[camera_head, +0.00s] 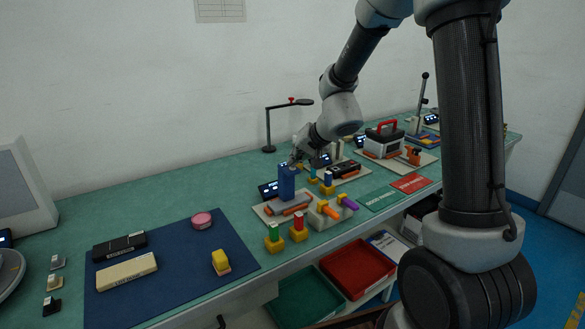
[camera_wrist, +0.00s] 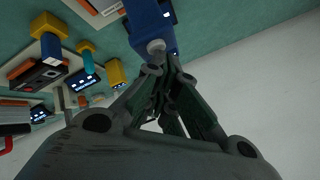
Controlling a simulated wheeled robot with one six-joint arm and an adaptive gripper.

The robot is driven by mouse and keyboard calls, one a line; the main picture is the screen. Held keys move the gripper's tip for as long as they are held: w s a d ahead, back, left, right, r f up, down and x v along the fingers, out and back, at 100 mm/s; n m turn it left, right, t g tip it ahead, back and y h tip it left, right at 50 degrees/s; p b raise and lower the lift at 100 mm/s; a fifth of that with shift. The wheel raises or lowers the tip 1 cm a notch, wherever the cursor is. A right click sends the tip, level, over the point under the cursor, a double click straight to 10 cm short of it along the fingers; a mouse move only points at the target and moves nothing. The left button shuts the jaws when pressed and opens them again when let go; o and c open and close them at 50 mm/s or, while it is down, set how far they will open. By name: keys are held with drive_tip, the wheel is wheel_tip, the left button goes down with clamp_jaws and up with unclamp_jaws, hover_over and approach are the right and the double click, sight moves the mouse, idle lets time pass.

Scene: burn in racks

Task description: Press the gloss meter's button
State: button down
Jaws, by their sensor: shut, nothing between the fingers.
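My gripper (camera_head: 299,158) is shut and empty, at the back right of a tall blue block (camera_head: 287,183) on a pale board. In the wrist view my closed fingertips (camera_wrist: 162,68) point at a round grey knob (camera_wrist: 156,46) on the blue body (camera_wrist: 148,20). The tips look very close to the knob; I cannot tell whether they touch. A dark boxy instrument with orange trim (camera_head: 346,169) lies on another board to the right, also in the wrist view (camera_wrist: 40,74). No readable label shows which one is the gloss meter.
Yellow-based pieces with coloured tops (camera_head: 298,229) stand in front of the block. A black lamp stand (camera_head: 268,130) rises at the back. A blue mat (camera_head: 180,279) lies left; a red-handled case (camera_head: 384,139) stands right.

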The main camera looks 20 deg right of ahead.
sight(295, 168)
drive_tip(key=shift+f, duration=0.15)
idle(0.3)
drive_tip(key=shift+r, duration=0.85)
wheel_tip(295, 168, up, 5)
idle(0.8)
